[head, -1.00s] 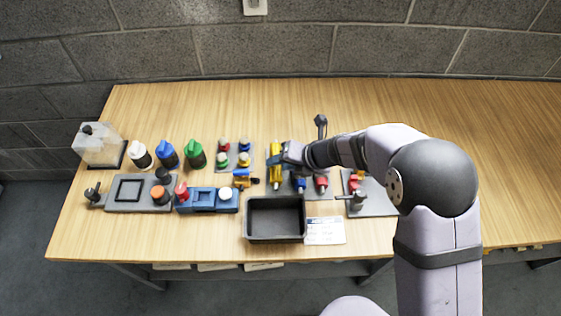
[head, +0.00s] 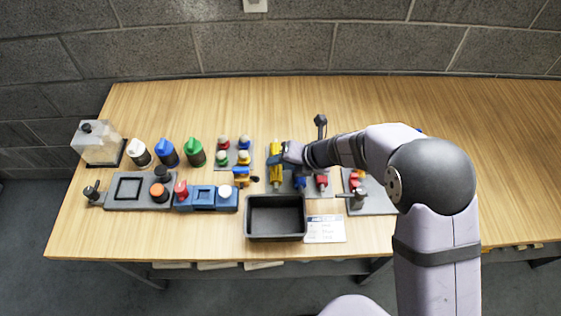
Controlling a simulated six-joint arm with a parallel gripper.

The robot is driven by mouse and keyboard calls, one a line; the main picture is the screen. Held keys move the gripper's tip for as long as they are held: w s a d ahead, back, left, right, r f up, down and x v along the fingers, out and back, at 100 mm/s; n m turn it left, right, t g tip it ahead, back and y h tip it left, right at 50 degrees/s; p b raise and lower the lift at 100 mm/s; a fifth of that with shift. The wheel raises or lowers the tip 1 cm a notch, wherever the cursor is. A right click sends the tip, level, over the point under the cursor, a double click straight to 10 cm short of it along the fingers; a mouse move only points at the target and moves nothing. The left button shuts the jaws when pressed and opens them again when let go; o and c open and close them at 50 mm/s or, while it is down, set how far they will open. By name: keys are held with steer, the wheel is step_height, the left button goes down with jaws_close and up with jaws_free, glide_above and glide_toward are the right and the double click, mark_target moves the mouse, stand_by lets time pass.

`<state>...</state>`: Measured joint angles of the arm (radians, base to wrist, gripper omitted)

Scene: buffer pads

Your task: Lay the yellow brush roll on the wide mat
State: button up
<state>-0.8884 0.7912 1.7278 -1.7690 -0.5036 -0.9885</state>
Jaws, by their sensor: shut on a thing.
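The yellow brush roll (head: 276,172) stands out left of the blue roll (head: 299,184) and the red roll (head: 322,182), lengthwise away from me. My gripper (head: 279,153) is shut on its upper part, coming in from the right. The fingers are small and partly hidden by my wrist, as is part of the roll. Whether the roll touches the surface below cannot be told. A grey mat (head: 318,192) lies under the blue and red rolls. Another grey plate (head: 378,204) is further right, partly behind my arm. I cannot tell which is the wide mat.
A black open bin (head: 275,236) and a white card (head: 325,229) are in front. Left are a blue block (head: 206,206), a grey tray (head: 140,205), several bottles and a clear container (head: 98,146). A dark post (head: 320,122) stands behind my wrist. The table's far right is clear.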

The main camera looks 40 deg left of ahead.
steer(key=shift+f+b, duration=0.75)
steer(key=shift+f, duration=0.15)
stand_by(0.6)
steer(key=shift+r, duration=0.2)
steer(key=shift+r+p, duration=1.85)
steer(key=shift+p, duration=0.2)
steer(key=shift+f, duration=0.15)
steer(key=shift+f+b, duration=0.95)
steer(key=shift+f, duration=0.05)
steer(key=shift+f+b, duration=0.65)
steer(key=shift+f, duration=0.25)
